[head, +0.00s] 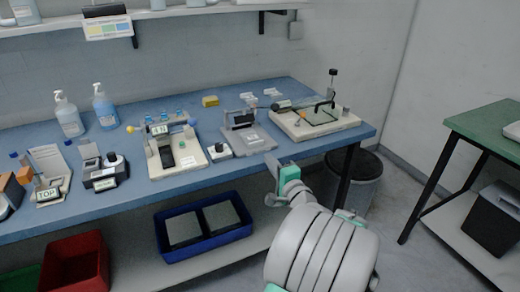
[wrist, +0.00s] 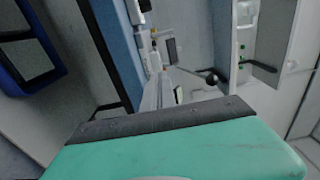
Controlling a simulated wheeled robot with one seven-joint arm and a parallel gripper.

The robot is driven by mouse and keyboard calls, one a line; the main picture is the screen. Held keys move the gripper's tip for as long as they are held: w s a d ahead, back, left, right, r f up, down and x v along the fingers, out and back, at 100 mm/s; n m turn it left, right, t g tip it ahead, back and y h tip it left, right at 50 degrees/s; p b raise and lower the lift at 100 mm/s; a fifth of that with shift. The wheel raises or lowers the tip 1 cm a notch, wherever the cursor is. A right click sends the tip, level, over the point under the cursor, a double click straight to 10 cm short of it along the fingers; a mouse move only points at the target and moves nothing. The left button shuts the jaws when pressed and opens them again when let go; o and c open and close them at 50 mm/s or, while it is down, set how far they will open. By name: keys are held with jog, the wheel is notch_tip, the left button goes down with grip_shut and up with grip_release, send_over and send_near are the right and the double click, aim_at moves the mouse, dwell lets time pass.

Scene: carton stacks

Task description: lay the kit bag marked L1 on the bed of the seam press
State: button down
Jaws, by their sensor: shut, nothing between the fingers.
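My gripper (head: 274,172) is shut and empty, held out in front of the blue bench's front edge. Its green body with a dark edge (wrist: 165,118) fills the lower part of the wrist view. I can make out no kit bag marked L1 in either view. I cannot tell for certain which device is the seam press. A cream-based device (head: 315,121) with a glassy plate and a black-knobbed lever stands at the bench's right end. A grey-based device (head: 250,140) with an upright frame stands left of it, behind my gripper.
The blue bench (head: 225,172) also holds a cream fixture (head: 172,151), two pump bottles (head: 68,115) and a stand marked TOP (head: 47,190). Below are a blue tray (head: 203,228) and a red bin (head: 75,262). A green-topped table (head: 485,130) stands right, across a floor gap.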

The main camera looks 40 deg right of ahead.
aim_at(256, 144)
jog(key=x, duration=0.8)
jog(key=shift+w, duration=0.15)
jog(key=x, duration=0.3)
jog(key=shift+w+d+f, duration=0.1)
jog(key=shift+w, duration=0.15)
jog(key=shift+s, duration=0.15)
